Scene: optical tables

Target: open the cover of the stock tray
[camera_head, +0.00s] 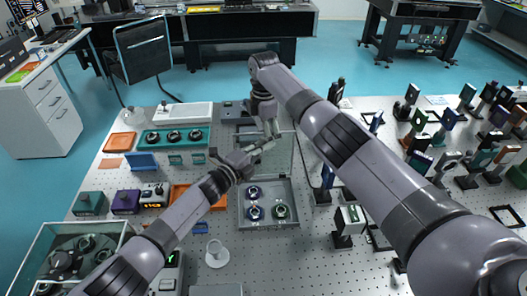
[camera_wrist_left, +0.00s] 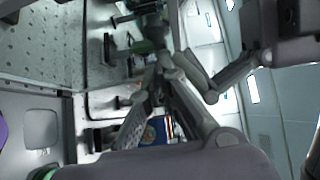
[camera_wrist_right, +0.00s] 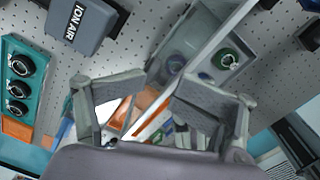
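The grey stock tray (camera_head: 292,214) stands on the perforated table in the middle of the head view, with three round ringed parts inside. Its clear cover (camera_head: 283,160) is raised at the tray's far side, and the tray's inside shows uncovered. In the right wrist view the cover's pale edge (camera_wrist_right: 222,38) runs diagonally past my fingertips. My right gripper (camera_wrist_right: 160,82) has its fingertips apart, close to that edge; contact is unclear. My left gripper (camera_head: 270,146) is by the cover, just below the right one; its fingers (camera_wrist_left: 160,68) converge, and whether they touch anything is hidden.
An orange tray (camera_head: 181,197) lies left of the stock tray. A teal unit with black knobs (camera_head: 174,147) stands behind it. A white round-based stand (camera_head: 216,254) is in front. Many optic mounts (camera_head: 440,125) crowd the right side. My two arms are close together over the middle.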

